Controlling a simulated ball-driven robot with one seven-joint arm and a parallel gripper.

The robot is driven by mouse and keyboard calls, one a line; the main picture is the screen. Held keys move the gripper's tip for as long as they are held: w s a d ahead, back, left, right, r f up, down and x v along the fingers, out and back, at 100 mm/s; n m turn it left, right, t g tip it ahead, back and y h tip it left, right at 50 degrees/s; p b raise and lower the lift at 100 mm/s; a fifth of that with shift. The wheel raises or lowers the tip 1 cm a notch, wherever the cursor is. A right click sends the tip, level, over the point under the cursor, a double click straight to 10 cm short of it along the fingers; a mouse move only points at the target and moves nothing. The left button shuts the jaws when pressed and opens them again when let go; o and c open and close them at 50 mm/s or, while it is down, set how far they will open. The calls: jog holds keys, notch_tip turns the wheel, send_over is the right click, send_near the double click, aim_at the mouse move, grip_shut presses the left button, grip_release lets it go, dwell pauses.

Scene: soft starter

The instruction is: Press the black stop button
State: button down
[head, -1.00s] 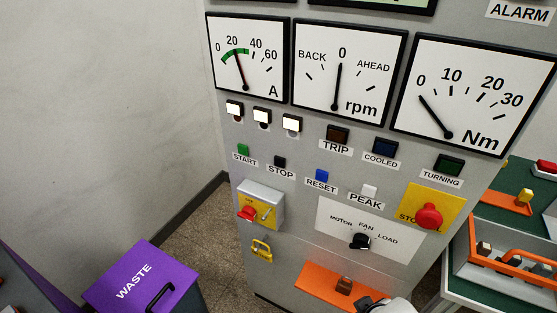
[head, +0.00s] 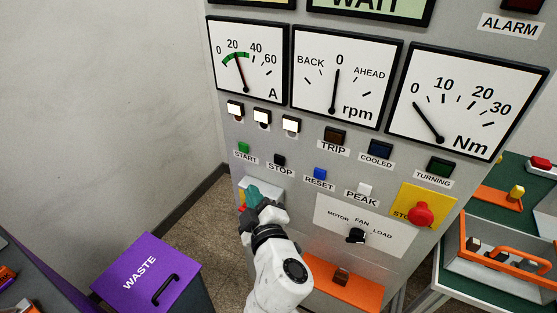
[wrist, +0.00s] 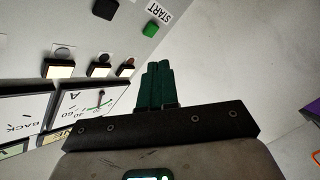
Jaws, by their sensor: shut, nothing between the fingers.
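The black stop button (head: 279,159) sits on the grey panel above its STOP label, between the green start button (head: 244,147) and the blue reset button (head: 320,174). My gripper (head: 255,193) is shut and empty, its green fingers below the stop button in the head view, in front of the grey and yellow switch box. In the wrist view the closed green fingers (wrist: 154,84) point up the picture, with the start button (wrist: 151,30) beyond their tips. A black button, seemingly stop (wrist: 105,8), shows at the top edge. I see no contact with it.
Three white-lit lamps (head: 262,117) and dial meters (head: 335,77) are above. A red mushroom button (head: 420,214) on yellow and a black selector knob (head: 356,235) are at right. A purple waste bin (head: 145,268) stands at lower left. Bare wall lies left of the panel.

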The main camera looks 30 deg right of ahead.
aim_at(279, 160)
jog(key=w+d+p, duration=0.3)
jog(key=w+d, duration=0.2)
jog(key=d, duration=0.2)
dwell(0.6)
jog(key=shift+w+d, duration=0.2)
jog(key=shift+d, duration=0.05)
dwell(1.7)
jog(key=shift+w+d, duration=0.15)
jog(key=shift+d, duration=0.05)
jog(key=shift+w+d, duration=0.25)
jog(key=shift+d, duration=0.1)
dwell(1.0)
jog(key=shift+s+a, duration=0.55)
jog(key=shift+a, duration=0.15)
